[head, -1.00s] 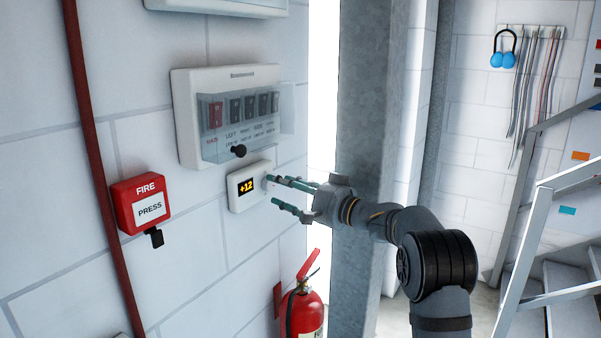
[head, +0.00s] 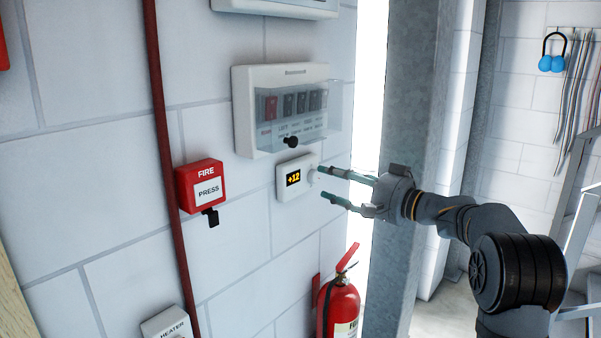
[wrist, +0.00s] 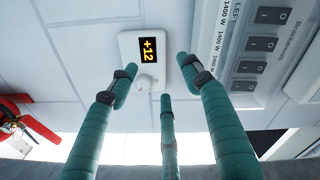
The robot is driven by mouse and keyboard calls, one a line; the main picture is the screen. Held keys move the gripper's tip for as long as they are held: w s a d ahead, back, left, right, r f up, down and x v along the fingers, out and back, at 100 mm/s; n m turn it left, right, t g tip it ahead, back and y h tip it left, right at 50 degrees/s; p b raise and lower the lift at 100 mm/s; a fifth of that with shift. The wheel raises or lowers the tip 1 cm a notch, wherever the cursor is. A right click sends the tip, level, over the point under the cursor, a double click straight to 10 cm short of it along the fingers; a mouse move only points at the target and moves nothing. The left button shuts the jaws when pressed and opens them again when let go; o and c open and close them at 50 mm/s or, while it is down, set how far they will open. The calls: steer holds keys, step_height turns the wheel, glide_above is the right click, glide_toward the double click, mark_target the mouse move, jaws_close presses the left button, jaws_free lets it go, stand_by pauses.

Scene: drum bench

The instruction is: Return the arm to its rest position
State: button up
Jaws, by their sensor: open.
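My gripper (head: 335,187) is open and empty, its teal fingers spread and pointing at the wall. It is in front of the small white thermostat (head: 283,189), which reads +12 and has a round knob on its right side. In the wrist view the thermostat (wrist: 128,48) and its knob show beyond the fingers (wrist: 150,90), with a gap between the fingertips and the knob. My arm reaches in from the right in the head view.
A breaker box (head: 243,125) with a clear cover is just above the thermostat. A red fire call point (head: 187,178) and a red pipe (head: 160,105) are left. A fire extinguisher (head: 341,310) stands below my gripper. A steel column (head: 405,100) is behind my arm.

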steer(key=s+d+f+n+g+h+p, duration=0.35)
steer(key=s+f+g+p, duration=0.35)
steer(key=f, duration=0.5)
steer(key=s+d+f+n+t+h, duration=0.2)
steer(key=d+f+h, duration=0.55)
steer(key=d, duration=0.25)
steer(key=w+d+r+n+t+h, duration=0.1)
steer(key=w+d+r+n+t, duration=0.15)
steer(key=w+r, duration=0.2)
steer(key=w+a+r+n+t+y, duration=0.1)
steer(key=w+a+r+t+y, duration=0.1)
steer(key=a+r, duration=0.4)
steer(key=shift+w+a+t+y+p, duration=0.15)
steer(key=shift+a+t+y+p, duration=0.2)
steer(key=shift+a+t+y, duration=0.7)
